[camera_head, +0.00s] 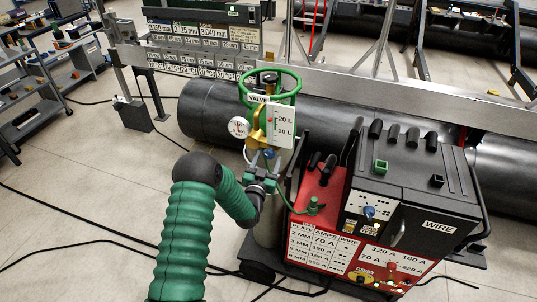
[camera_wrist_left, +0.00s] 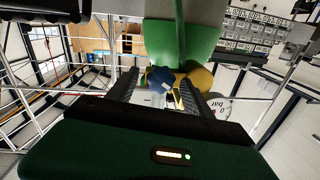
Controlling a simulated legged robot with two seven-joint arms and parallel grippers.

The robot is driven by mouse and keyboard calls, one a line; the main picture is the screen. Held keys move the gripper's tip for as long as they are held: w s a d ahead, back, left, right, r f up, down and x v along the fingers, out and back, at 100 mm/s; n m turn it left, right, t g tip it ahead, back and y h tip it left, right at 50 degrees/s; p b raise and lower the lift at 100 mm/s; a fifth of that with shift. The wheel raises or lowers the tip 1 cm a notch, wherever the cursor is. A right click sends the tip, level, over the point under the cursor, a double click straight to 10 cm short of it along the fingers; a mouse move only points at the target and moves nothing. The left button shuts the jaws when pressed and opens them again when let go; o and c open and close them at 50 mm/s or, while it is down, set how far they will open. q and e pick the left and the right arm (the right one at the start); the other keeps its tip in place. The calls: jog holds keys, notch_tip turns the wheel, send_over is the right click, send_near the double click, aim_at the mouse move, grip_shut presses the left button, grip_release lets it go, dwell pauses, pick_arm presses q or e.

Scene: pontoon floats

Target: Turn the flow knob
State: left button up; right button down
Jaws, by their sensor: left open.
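A brass regulator (camera_head: 257,136) with a round white gauge (camera_head: 238,127) and a flow scale (camera_head: 282,125) marked 20 L and 10 L sits at the top of a gas cylinder. A small blue knob (camera_head: 268,154) is low on the regulator, partly hidden by my gripper. My left gripper (camera_head: 266,168) is just below it. In the left wrist view, the blue knob (camera_wrist_left: 159,79) appears between the open fingers of the left gripper (camera_wrist_left: 158,88), near their tips. I cannot tell whether the fingers touch it. My right gripper is out of view.
A green guard ring (camera_head: 290,82) surrounds the cylinder valve above the regulator. A red and black welding machine (camera_head: 415,180) stands close on the right, with another blue knob (camera_head: 369,212). A large dark pipe (camera_head: 208,108) lies behind. Cables cross the open floor at left.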

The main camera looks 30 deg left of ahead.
pick_arm(q)
jog(key=shift+w+a, duration=0.1)
jog(key=shift+w, duration=0.2)
jog(key=shift+a, duration=0.15)
jog(key=shift+w, duration=0.1)
grip_shut()
jog(key=m+b, duration=0.2)
jog(key=b, duration=0.1)
jog(key=m+b, duration=0.2)
jog(key=b, duration=0.1)
jog(key=shift+f, duration=0.35)
jog(key=shift+r, duration=0.25)
